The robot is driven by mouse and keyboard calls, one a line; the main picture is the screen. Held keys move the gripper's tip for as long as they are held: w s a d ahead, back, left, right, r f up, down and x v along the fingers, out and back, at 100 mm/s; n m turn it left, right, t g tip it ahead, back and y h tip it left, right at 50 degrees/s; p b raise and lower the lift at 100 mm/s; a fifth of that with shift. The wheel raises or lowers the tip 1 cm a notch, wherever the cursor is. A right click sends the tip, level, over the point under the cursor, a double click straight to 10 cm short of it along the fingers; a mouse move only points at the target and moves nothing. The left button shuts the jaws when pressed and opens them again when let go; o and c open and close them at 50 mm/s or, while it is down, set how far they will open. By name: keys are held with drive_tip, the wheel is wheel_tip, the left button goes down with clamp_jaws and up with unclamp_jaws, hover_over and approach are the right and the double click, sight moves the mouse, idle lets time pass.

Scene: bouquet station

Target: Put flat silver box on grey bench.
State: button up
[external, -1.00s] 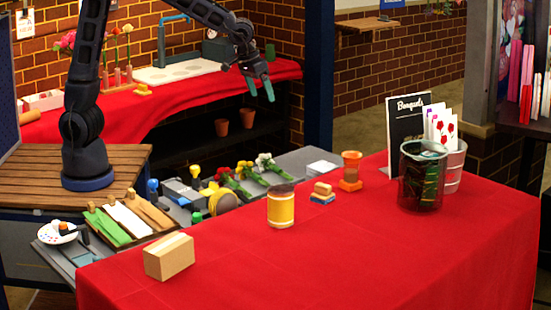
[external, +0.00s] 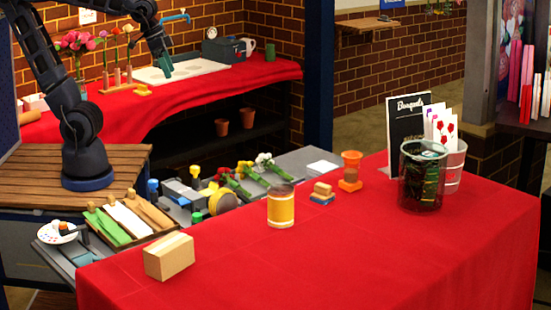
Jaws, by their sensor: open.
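My gripper (external: 165,66), with teal fingers, is at the back left, in front of or over the white panel with round hollows on the red-covered back counter. No object shows in it, and its fingertips are small in this view. The grey bench (external: 297,160) runs behind the front red table and carries flowers and small items. A flat grey block (external: 181,190) lies on its left part; I cannot tell whether it is the flat silver box. A flat pale slab (external: 322,168) lies at the bench's right end.
The white panel (external: 205,66), a grey toolbox (external: 222,50) and a green mug (external: 270,50) are on the back counter.

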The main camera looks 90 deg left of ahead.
drive_tip(key=s+f+m, duration=0.1)
drive_tip(key=s, duration=0.6)
drive_tip(key=shift+s+d+f, duration=0.2)
drive_tip(key=shift+d, duration=0.25)
